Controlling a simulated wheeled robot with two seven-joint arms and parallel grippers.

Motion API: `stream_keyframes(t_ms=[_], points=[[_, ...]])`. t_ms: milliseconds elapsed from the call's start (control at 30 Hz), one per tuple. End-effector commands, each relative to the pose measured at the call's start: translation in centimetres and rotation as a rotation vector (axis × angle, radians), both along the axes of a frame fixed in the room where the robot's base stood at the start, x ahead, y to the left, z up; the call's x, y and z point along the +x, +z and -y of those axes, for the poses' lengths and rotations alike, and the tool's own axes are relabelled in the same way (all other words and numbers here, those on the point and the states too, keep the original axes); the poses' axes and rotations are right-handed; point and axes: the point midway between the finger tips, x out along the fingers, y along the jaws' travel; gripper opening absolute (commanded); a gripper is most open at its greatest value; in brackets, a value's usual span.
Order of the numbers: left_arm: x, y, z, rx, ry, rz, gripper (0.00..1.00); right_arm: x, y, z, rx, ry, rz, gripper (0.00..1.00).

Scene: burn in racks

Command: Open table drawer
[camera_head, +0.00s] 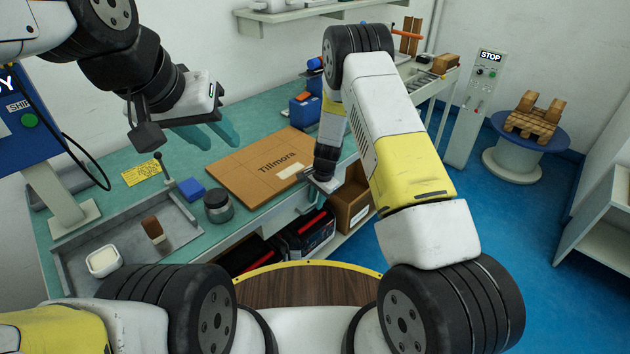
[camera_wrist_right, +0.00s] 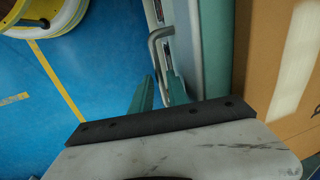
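The table (camera_head: 262,100) has a green top, and a pale drawer front (camera_head: 285,213) shows below its front edge. In the right wrist view, a grey metal bar handle (camera_wrist_right: 154,58) stands out from the pale front. My right gripper (camera_wrist_right: 160,80) has its two teal fingers apart, one on each side of the handle's near part; I cannot tell whether they touch it. In the head view, the right gripper (camera_head: 322,186) is at the table's front edge, its fingers mostly hidden. My left gripper (camera_head: 220,144) is open and empty above the table's back left.
A cardboard box marked Tillmora (camera_head: 255,165) lies flat on the table. A jar (camera_head: 218,206), a blue block (camera_head: 191,189) and a grey tray (camera_head: 85,243) are to its left. Crates (camera_head: 305,237) sit below.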

Motion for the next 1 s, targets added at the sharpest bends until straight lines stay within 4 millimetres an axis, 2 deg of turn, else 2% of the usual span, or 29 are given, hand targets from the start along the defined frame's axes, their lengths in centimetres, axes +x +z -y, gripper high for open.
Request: stream_keyframes(t_ms=[233,267,367,1000], points=[[0.00,0.00,0.00,0.000,0.000,0.000,0.36,0.03,-0.14,-0.04,0.000,0.000,0.000,0.20],[0.00,0.00,0.00,0.000,0.000,0.000,0.36,0.03,-0.14,-0.04,0.000,0.000,0.000,0.18],[0.00,0.00,0.00,0.000,0.000,0.000,0.36,0.01,-0.14,-0.04,0.000,0.000,0.000,0.00],[0.00,0.00,0.00,0.000,0.000,0.000,0.36,0.01,-0.10,-0.05,0.000,0.001,0.000,0.00]])
